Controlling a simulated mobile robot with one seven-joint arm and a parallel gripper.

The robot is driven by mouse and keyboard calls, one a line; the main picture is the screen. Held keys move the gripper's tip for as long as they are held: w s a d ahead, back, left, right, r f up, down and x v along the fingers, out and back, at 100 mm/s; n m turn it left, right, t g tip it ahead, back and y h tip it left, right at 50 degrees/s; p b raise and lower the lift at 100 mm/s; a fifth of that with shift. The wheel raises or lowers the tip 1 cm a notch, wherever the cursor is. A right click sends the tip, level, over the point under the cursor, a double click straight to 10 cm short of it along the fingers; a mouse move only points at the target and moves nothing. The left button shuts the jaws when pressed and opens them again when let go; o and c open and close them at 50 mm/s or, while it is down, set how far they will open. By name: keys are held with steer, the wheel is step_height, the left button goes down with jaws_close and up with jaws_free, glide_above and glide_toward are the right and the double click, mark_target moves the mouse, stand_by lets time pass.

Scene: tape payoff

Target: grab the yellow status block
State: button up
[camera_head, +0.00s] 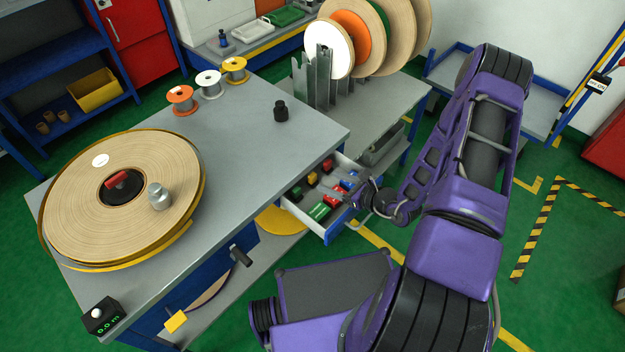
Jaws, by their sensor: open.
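Several small coloured blocks lie in an open drawer (321,239) at the right side of the grey workbench. A yellow block (313,178) lies near the drawer's back, close to a red block (327,165). My gripper (357,197) is open at the drawer's right side, apart from the yellow block. Its fingers are small and dark here, and it partly hides the blue blocks (342,187) beside it. A green block (319,211) lies nearer the drawer's front.
A large tape roll (75,205) covers the bench's left part. Three small spools and a black knob-like object (281,111) stand farther back. Upright metal dividers (318,85) and large discs stand on a side table behind the drawer.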

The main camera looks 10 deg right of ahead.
mark_target(314, 175)
steer(key=x, duration=0.5)
steer(key=shift+w+a+f, duration=0.15)
steer(key=shift+w+a, duration=0.1)
steer(key=shift+w, duration=0.05)
jaws_close()
